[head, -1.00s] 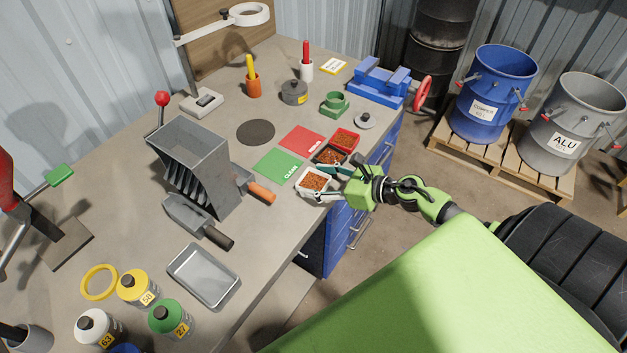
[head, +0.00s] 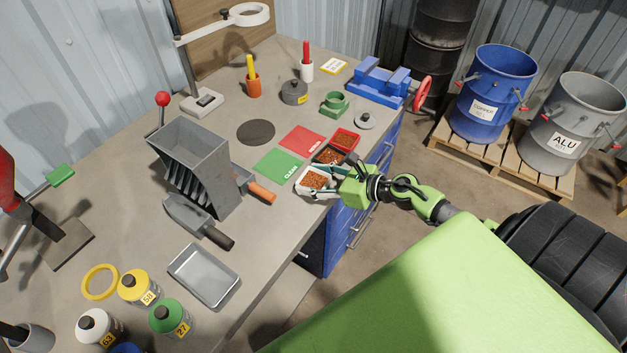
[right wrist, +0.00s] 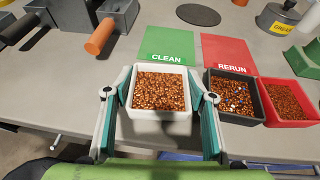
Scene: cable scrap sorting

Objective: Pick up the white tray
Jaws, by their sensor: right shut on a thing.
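The white tray (right wrist: 159,116) is full of copper-coloured granules and sits near the bench edge, below the green CLEAN mat (right wrist: 167,44). In the head view the white tray (head: 299,186) is partly covered by my gripper. My right gripper (right wrist: 160,98) is shut on the white tray, with one finger along its left side and one along its right side. In the head view the right gripper (head: 322,184) reaches in from the right over the bench edge. I cannot see clear space under the tray. My left gripper does not show.
A black tray (right wrist: 233,97) of mixed granules and a red tray (right wrist: 285,101) stand close to the right finger. The red RERUN mat (right wrist: 224,52) lies behind them.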

